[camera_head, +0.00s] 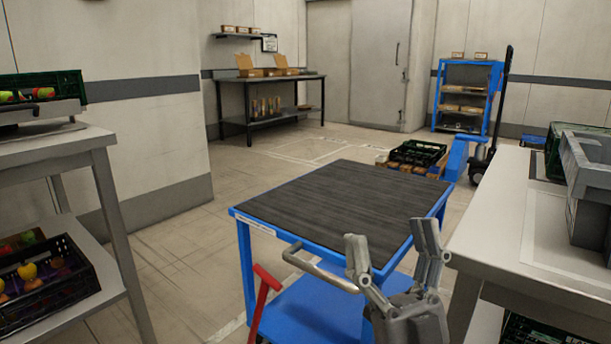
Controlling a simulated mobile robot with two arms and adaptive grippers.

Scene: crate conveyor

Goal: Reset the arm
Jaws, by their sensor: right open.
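My right gripper (392,262) shows at the bottom, right of centre. Its two grey fingers point up and stand well apart, with nothing between them. It is in front of the near edge of a blue cart (334,205) with a dark, bare top. The fingers overlap the cart's right part in the picture; I cannot tell whether they touch it. My left gripper is not in view.
A grey table (520,215) with a grey crate (588,170) stands close on the right. A shelf table (80,142) on the left holds crates of produce. Blue cart's handle (320,268) juts toward me. Floor (170,260) left of the cart is clear.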

